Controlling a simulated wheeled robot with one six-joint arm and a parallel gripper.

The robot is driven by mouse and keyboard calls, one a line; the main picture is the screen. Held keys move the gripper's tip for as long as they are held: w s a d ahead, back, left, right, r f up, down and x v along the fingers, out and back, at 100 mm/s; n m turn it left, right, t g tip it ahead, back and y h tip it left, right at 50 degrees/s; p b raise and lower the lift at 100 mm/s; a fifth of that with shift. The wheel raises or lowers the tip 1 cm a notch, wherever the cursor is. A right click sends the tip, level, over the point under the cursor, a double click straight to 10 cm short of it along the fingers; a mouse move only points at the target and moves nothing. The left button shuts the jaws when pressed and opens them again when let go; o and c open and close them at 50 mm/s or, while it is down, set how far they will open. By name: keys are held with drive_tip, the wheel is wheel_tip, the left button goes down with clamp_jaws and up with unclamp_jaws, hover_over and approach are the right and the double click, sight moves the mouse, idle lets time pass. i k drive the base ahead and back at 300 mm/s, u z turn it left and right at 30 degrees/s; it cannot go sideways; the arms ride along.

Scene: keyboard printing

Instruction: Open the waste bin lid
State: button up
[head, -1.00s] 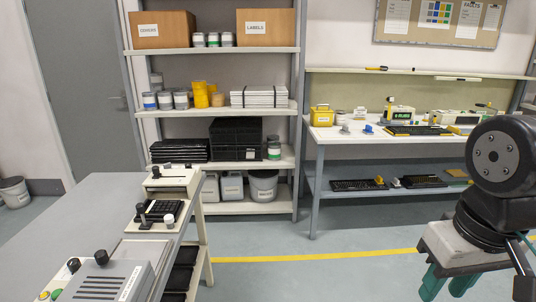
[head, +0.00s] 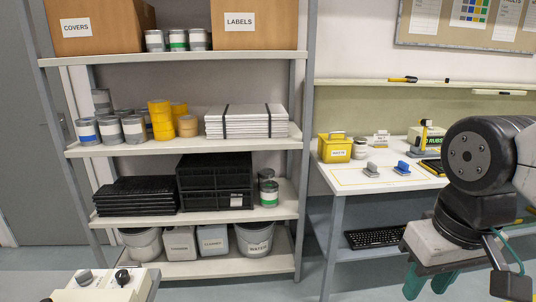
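The waste bin (head: 334,148) is a small yellow box with a white label that appears to read WASTE. It stands at the left end of the white workbench top (head: 345,182) in the head view. Its lid looks shut, with a grey handle-like part on top. My gripper (head: 427,288) is at the lower right, well apart from the bin in the picture. Its two teal fingers point down with a gap between them, and nothing shows in the gap.
A tall shelf rack (head: 300,150) with boxes, cans and buckets stands left of the bench. Cans and two small stamp-like tools (head: 402,168) stand near the bin. A keyboard (head: 375,237) lies on the lower shelf. A machine (head: 100,285) shows at the lower left.

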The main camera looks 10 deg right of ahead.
sight(333, 136)
drive_tip(key=i, duration=2.35)
drive_tip(key=z, duration=1.2)
